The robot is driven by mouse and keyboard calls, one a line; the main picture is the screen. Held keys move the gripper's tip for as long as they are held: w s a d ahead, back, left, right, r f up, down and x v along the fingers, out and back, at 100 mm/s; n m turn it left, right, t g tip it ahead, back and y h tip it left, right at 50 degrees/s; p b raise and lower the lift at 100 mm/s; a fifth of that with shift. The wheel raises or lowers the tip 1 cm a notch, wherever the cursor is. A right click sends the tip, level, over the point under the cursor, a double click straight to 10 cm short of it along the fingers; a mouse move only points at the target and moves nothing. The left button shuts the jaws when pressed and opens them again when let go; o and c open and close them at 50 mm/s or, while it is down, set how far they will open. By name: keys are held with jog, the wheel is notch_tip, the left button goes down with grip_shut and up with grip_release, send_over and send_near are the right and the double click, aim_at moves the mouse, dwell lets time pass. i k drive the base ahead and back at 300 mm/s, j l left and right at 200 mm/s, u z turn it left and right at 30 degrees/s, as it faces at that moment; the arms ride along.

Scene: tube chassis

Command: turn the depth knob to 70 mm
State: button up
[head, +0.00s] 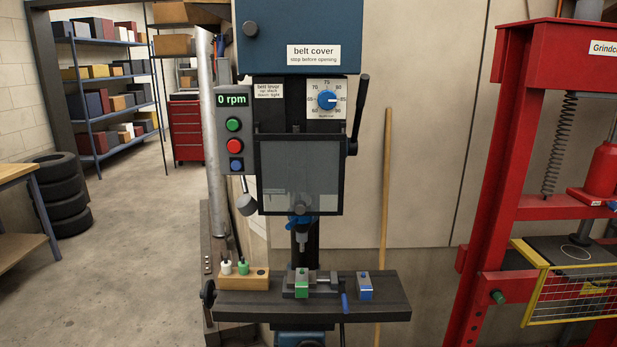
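The depth knob (326,101) is a round blue knob on a white dial plate (342,113) at the upper right of the drill press. The dial numbers run around it, with 70 at the upper left, 75 at the top and 85 at the right. A white mark on the knob seems to point right, close to 85, but it is small. My gripper is not in view.
A black feed lever (358,115) hangs just right of the dial. A clear guard (300,175) is below it. A button panel (235,135) reading 0 rpm is at left. A red press (490,180) stands at right.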

aim_at(326, 99)
jog(key=i+l+u, duration=0.5)
jog(key=l+u, duration=0.25)
jog(key=l, duration=0.2)
jog(key=i+l+u, duration=0.1)
jog(key=l+u, duration=0.15)
jog(key=l, duration=0.15)
